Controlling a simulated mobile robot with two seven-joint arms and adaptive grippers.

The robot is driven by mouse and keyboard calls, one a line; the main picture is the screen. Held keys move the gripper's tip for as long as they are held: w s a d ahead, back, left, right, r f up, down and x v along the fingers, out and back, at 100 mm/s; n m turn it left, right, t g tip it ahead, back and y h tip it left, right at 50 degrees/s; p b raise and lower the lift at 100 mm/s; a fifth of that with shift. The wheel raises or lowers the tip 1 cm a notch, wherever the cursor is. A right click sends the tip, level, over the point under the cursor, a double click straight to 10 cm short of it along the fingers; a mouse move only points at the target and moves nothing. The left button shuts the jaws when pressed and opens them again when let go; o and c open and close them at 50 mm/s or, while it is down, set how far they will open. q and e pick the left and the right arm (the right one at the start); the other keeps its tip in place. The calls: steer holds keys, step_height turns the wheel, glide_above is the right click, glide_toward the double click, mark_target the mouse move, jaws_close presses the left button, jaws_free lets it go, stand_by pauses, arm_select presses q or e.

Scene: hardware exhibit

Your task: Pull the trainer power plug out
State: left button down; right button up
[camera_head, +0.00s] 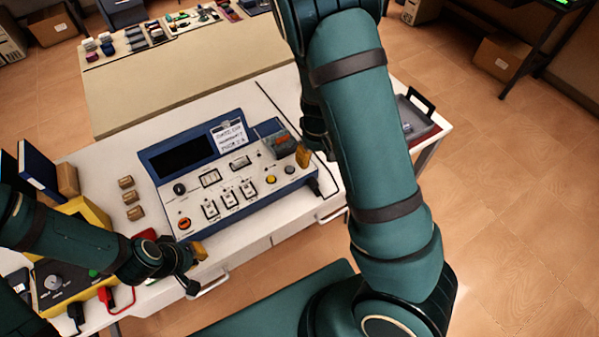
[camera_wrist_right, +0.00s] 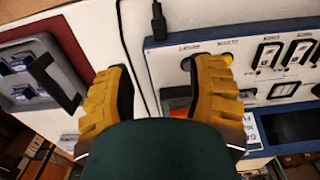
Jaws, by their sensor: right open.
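The trainer (camera_head: 240,180) is a blue-edged console with a pale panel of switches and knobs on the white table; part of it shows in the right wrist view (camera_wrist_right: 240,55). The black power plug (camera_head: 314,186) is at the trainer's right end, with a dark cable leading off. In the right wrist view the plug (camera_wrist_right: 158,24) is at the trainer's side edge, beyond the fingertips. My right gripper (camera_wrist_right: 160,85) is open and empty, above the trainer's right end. My left gripper (camera_head: 196,265) is near the table's front edge; its jaw opening is unclear.
A red-and-grey tray (camera_head: 415,122) is at the table's right end. A yellow unit (camera_head: 75,255) with red and black plugs stands at the left. A card (camera_head: 228,137) stands on the trainer. Small brown blocks (camera_head: 130,198) lie left of it. A thin cable runs across the white tabletop.

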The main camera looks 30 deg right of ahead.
mark_target(314, 182)
arm_select(q)
step_height(314, 182, down, 4)
steer(key=b, duration=0.3)
steer(key=shift+r, duration=0.25)
arm_select(e)
step_height(314, 182, down, 14)
steer(key=shift+s+r, duration=0.1)
steer(key=shift+o, duration=0.2)
jaws_close()
